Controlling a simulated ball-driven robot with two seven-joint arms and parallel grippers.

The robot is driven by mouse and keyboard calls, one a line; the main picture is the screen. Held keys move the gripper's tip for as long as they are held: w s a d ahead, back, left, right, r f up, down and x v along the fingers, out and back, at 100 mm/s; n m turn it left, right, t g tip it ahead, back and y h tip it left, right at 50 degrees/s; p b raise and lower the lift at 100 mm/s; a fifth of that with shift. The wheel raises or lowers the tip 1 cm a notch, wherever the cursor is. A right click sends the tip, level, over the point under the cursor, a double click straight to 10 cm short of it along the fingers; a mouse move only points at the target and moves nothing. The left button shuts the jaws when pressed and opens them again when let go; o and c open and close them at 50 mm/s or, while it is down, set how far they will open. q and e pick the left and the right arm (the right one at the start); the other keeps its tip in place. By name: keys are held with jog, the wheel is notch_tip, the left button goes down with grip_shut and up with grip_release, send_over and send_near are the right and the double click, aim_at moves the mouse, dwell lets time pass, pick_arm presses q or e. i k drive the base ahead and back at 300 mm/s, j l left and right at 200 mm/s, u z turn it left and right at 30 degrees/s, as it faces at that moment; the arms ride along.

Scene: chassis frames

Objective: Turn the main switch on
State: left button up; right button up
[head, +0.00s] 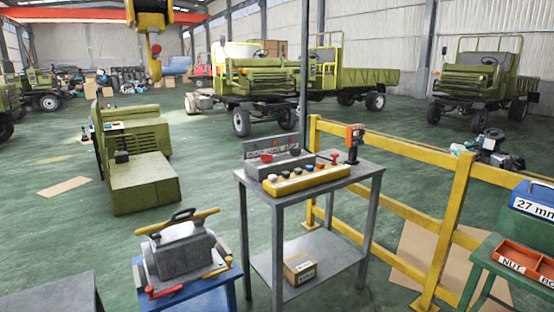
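A grey metal stand (345,184) is in the middle of the head view. On it lies a yellow control box (312,180) with a row of several knobs or buttons in red, white and dark colours. Behind that box stands a grey unit (286,164) with a lettered plate, too small to read, and red and dark knobs. An orange and black device (354,138) stands upright at the stand's right back corner. I cannot tell which of these parts is the main switch or how it is set. Neither of my grippers is in view.
A yellow railing (451,210) runs behind and right of the stand. A blue stand (198,289) holds a grey machine (184,250) at front left. A green table (480,262) with red bins (527,260) is at right. A yellow hoist hook (154,60) hangs upper left.

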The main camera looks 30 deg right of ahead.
aim_at(265, 158)
jog(key=i+l, duration=0.15)
jog(key=l, duration=0.2)
jog(key=i+l, duration=0.2)
jog(key=l, duration=0.2)
jog(key=i+l, duration=0.15)
jog(key=l, duration=0.2)
jog(key=i+l, duration=0.15)
jog(key=l, duration=0.25)
jog(key=i+l, duration=0.15)
jog(key=l, duration=0.2)
